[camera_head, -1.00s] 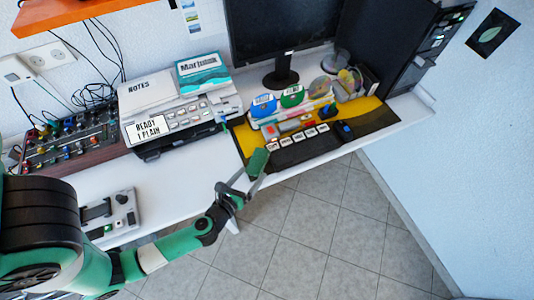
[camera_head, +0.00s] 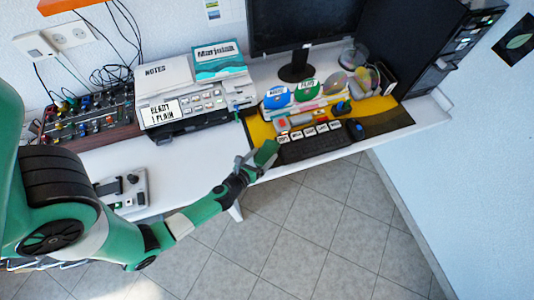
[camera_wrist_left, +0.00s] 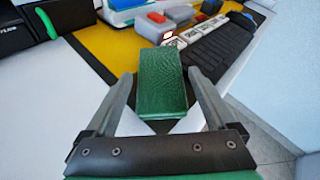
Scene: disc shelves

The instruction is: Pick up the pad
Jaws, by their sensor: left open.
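The green, block-like pad (camera_head: 267,153) lies at the desk's front edge, at the left end of the keyboard. It also shows in the left wrist view (camera_wrist_left: 163,82), in the middle of the picture. My left gripper (camera_head: 252,161) is open, its fingers reaching in around the near part of the pad. In the left wrist view the left gripper (camera_wrist_left: 162,80) has one finger on each side of the pad, with a small gap showing near the front. My right gripper is not in view.
The keyboard (camera_head: 310,147) and yellow-black mat (camera_head: 392,119) lie right of the pad. Behind are a disc holder (camera_head: 291,105) and monitor stand (camera_head: 298,70). A printer (camera_head: 190,95) stands to the left. The white desk (camera_head: 190,155) is clear between the printer and front edge.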

